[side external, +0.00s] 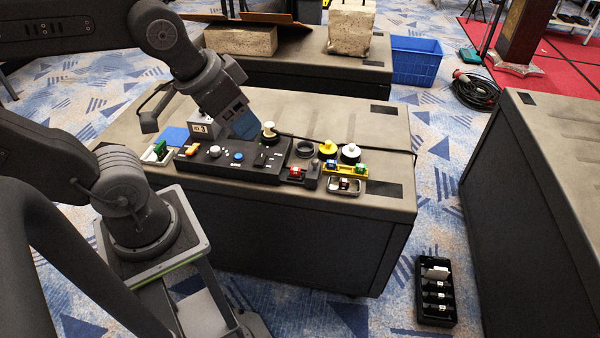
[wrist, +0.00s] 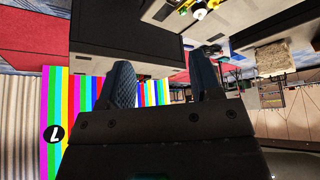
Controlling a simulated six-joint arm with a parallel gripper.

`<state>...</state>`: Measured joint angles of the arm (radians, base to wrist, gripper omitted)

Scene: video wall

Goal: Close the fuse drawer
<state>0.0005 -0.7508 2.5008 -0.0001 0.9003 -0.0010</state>
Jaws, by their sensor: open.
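My gripper (side external: 243,126) is open above the back of a black control console (side external: 214,168) on the grey case. Its two blue fingers stand apart in the wrist view (wrist: 164,72), with nothing between them. At the console's right end, a small dark drawer-like part (side external: 311,176) sits beside a red fuse-like piece (side external: 295,172). This may be the fuse drawer, but the part is too small to be sure or to tell how far out it is. The gripper is up and to the left of it, apart from it.
A cream-topped knob (side external: 268,128) stands near my gripper. Colour bars (wrist: 58,125) show in the wrist view.

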